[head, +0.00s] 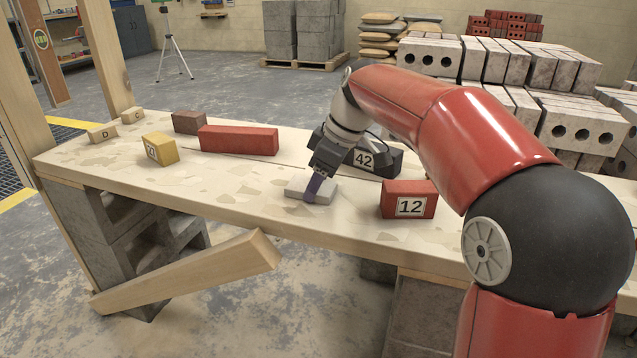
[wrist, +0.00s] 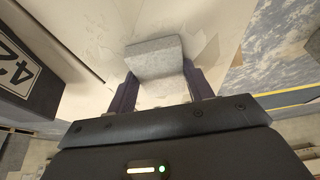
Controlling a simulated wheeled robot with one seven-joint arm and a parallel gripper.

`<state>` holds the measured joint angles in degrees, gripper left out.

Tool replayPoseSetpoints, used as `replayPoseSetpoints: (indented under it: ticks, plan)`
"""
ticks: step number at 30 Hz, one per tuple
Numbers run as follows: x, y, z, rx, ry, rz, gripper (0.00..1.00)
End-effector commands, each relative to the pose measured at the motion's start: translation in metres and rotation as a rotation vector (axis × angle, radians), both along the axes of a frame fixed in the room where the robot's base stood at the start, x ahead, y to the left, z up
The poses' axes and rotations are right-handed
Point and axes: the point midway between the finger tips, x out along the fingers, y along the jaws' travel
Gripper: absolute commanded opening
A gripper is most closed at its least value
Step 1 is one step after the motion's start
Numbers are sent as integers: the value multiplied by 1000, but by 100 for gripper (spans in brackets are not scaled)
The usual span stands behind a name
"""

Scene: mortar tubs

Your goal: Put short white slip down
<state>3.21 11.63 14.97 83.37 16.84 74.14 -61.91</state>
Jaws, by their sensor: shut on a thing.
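The short white slip (head: 297,188) is a small pale grey-white block, low over or on the wooden table (head: 240,190) near its front edge. My gripper (head: 316,188) points down and is shut on it. In the wrist view the slip (wrist: 155,58) sits between the two purple fingers of my gripper (wrist: 158,88), its far end sticking out past them. I cannot tell whether its underside touches the table.
A red block marked 12 (head: 409,200) stands just right of the slip, and a dark block marked 42 (head: 378,161) behind. To the left are a long red block (head: 238,140), a brown block (head: 188,122) and a yellow block (head: 160,149). The tabletop left of the slip is clear.

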Motion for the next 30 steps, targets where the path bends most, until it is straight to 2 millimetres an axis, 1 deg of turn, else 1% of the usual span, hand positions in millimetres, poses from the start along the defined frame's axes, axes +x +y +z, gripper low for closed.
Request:
replayPoseSetpoints:
  ticks: [5,8,9,14,23,26,29,30]
  plan:
    - [0,0,2,0,-2,-1,24]
    - [0,0,-1,0,-2,-1,24]
    - [0,0,-2,0,-1,0,53]
    - [0,0,-1,0,-1,0,73]
    - [0,0,1,0,-1,0,73]
    - [0,-3,9,0,-3,-1,73]
    - [-2,-9,25,1,-4,-2,73]
    - [-3,-11,33,0,-5,-3,73]
